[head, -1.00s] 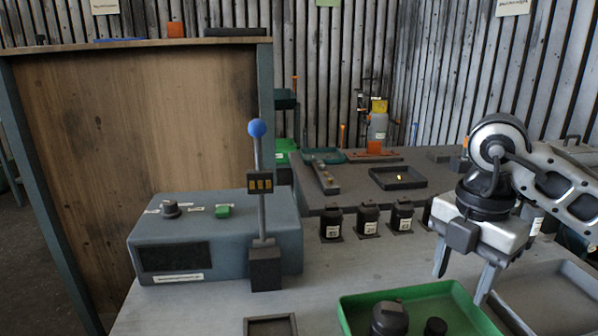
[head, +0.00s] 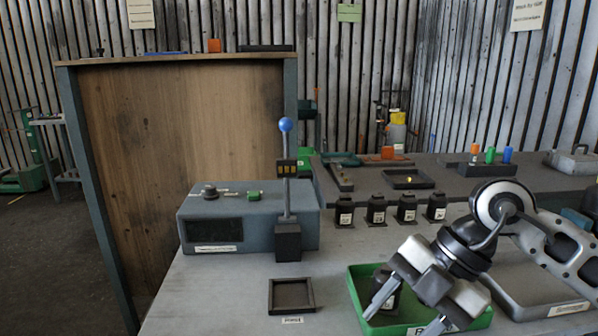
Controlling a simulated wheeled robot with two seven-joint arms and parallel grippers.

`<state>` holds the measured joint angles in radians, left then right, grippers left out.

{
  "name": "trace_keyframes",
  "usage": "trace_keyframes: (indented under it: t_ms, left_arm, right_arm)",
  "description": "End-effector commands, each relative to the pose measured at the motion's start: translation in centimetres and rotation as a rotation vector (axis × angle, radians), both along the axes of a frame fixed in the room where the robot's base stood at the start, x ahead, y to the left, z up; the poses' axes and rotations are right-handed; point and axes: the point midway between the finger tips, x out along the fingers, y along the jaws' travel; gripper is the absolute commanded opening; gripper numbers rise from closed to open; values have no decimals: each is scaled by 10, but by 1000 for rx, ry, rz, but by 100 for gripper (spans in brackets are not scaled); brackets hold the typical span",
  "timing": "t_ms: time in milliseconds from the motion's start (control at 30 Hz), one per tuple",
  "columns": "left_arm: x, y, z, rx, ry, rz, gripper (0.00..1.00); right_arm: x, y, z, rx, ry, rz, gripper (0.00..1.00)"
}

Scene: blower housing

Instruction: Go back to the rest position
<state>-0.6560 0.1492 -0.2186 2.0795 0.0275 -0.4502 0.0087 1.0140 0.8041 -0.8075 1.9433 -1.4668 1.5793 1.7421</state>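My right gripper (head: 408,312) is in the lower right of the head view, with its two fingers spread apart. It hangs over the green tray (head: 356,288) and hides part of it. A dark cylindrical part (head: 384,290) shows in the tray, partly behind a finger. I see nothing held between the fingers, and I cannot tell whether they touch the part. My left gripper is not in view.
A grey-blue box (head: 250,230) with a blue-knobbed lever (head: 286,125) stands on the table. A small square frame (head: 291,308) lies in front. Several black containers (head: 376,210) line the back. A grey tray (head: 520,308) is at the right.

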Motion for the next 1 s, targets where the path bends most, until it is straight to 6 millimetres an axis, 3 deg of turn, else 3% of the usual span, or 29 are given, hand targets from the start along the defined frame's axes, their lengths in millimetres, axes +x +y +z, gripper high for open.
trace_keyframes:
  t_ms: [167, 300, 433, 500, 567, 667, 767, 867, 900, 1000]
  left_arm:
    - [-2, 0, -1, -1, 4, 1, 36]
    - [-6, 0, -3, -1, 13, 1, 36]
    - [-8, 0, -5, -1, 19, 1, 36]
    - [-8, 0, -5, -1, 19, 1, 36]
    - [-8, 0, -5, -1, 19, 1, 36]
    - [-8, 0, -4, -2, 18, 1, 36]
    - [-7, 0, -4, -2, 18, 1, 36]
    - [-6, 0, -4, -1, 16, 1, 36]
    - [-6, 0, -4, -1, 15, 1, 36]
    - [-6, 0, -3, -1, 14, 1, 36]
  right_arm:
    - [-27, 76, 18, 439, -29, 129, 50]
    - [-40, 123, 70, 939, -89, 89, 50]
    - [-24, 121, 118, 1350, -167, -157, 50]
    - [-4, 103, 131, 1507, -207, -369, 50]
    - [15, 81, 130, 1593, -235, -582, 50]
    - [43, 36, 102, 1623, -259, -985, 50]
    - [56, -9, 45, 1502, -240, -1400, 50]
    - [46, -43, -23, 1269, -176, -1736, 50]
    - [35, -52, -50, 1159, -136, -1843, 50]
    - [3, -69, -106, 892, -35, -2026, 50]
